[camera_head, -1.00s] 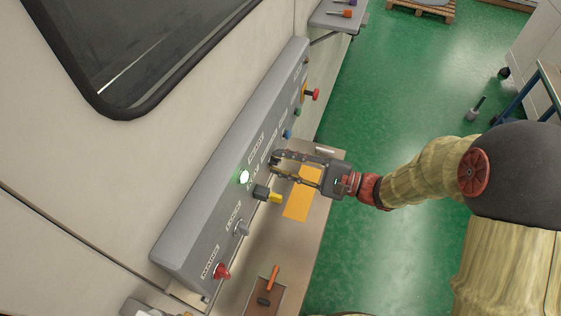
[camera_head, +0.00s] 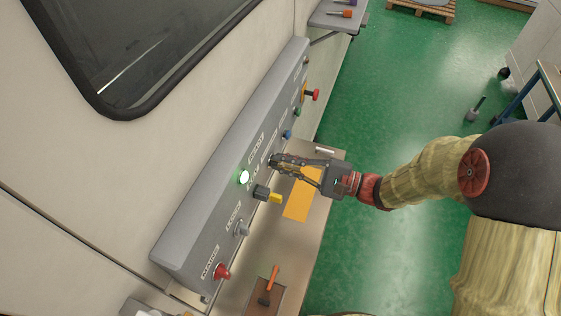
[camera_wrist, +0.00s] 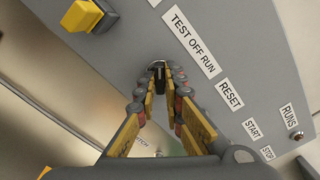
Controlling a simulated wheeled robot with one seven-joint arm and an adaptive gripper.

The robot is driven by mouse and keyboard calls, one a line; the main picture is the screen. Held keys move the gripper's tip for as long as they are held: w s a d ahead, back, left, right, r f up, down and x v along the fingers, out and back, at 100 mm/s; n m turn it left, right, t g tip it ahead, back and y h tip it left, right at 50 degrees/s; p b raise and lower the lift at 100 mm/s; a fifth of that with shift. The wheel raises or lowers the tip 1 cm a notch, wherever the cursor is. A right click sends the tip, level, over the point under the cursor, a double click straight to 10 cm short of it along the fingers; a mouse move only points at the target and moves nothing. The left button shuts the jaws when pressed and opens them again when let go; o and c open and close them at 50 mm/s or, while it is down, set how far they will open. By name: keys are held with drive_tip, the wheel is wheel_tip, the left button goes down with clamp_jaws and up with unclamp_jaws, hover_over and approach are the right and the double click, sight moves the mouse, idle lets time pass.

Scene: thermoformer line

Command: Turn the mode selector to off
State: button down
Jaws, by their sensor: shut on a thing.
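The mode selector (camera_wrist: 159,78) is a small dark knob on the grey control panel (camera_head: 190,220), beside a white label (camera_wrist: 190,44) reading TEST OFF RUN. In the wrist view my gripper (camera_wrist: 160,76) is shut with its two fingertips on either side of the knob. In the head view my gripper (camera_head: 274,160) reaches the panel face from the right, and its fingers hide the selector. Which position the knob points to is not clear, since the fingertips cover most of it.
A blue button (camera_head: 287,134) is on the other side. A red knob (camera_head: 222,271) is at the near end. An orange sheet (camera_head: 298,203) lies under my gripper.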

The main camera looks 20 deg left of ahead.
drive_tip(key=shift+m+p, duration=0.3)
drive_tip(key=shift+p, duration=0.2)
drive_tip(key=shift+m+p, duration=1.1)
drive_tip(key=shift+p, duration=0.05)
drive_tip(key=shift+m+p, duration=0.3)
drive_tip(key=shift+p, duration=0.05)
drive_tip(key=shift+m+p, duration=0.5)
drive_tip(key=shift+p, duration=0.2)
drive_tip(key=shift+m+p, duration=0.5)
drive_tip(key=shift+p, duration=0.05)
drive_tip(key=shift+f, duration=0.1)
drive_tip(key=shift+m, duration=0.3)
drive_tip(key=shift+m+p, duration=1.1)
drive_tip(key=shift+p, duration=0.45)
